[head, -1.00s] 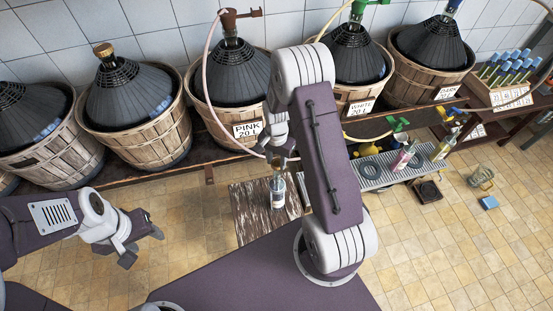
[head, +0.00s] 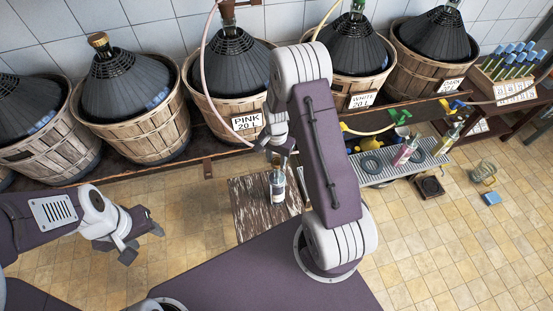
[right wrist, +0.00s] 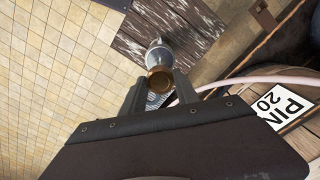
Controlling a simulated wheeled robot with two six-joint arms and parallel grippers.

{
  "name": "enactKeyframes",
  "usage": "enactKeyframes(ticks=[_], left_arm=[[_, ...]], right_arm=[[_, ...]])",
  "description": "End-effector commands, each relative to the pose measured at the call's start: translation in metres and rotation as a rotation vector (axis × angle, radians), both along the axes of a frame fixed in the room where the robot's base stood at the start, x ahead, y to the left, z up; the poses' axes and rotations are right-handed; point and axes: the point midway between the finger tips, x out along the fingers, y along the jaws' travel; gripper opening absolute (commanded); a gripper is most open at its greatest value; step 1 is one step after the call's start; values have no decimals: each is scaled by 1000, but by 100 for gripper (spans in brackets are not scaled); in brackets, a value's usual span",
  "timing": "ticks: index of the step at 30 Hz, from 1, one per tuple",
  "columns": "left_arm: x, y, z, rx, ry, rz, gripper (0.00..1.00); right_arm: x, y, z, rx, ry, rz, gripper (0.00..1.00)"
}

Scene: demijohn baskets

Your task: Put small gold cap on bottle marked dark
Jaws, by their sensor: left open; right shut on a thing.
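A clear bottle with a pale label (head: 277,188) stands on a dark weathered board (head: 250,215); the label is too small to read. My right gripper (head: 281,153) is just above this bottle. In the right wrist view, its fingers (right wrist: 158,95) are shut on a small gold-brown cap (right wrist: 160,79). The bottle's glass top (right wrist: 159,55) shows just beyond the cap; I cannot tell whether they touch. My left gripper (head: 142,240) is open and empty at the left, over the tiled floor.
Demijohns in wicker baskets line the wall, with signs PINK (head: 247,121), WHITE (head: 362,99) and DARK (head: 450,85). A pink bottle (head: 404,152) and a yellowish bottle (head: 446,140) stand on a metal rack (head: 380,176) at right. The floor at front right is mostly clear.

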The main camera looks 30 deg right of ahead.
Motion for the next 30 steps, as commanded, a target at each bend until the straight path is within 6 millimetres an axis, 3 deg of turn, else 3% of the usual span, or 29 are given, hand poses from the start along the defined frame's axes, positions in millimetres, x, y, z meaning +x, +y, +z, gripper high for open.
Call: enactKeyframes(ticks=[30], left_arm=[[0, 0, -11, 0, 0, 0, 52]], right_arm=[[0, 0, -17, 0, 0, 0, 0]])
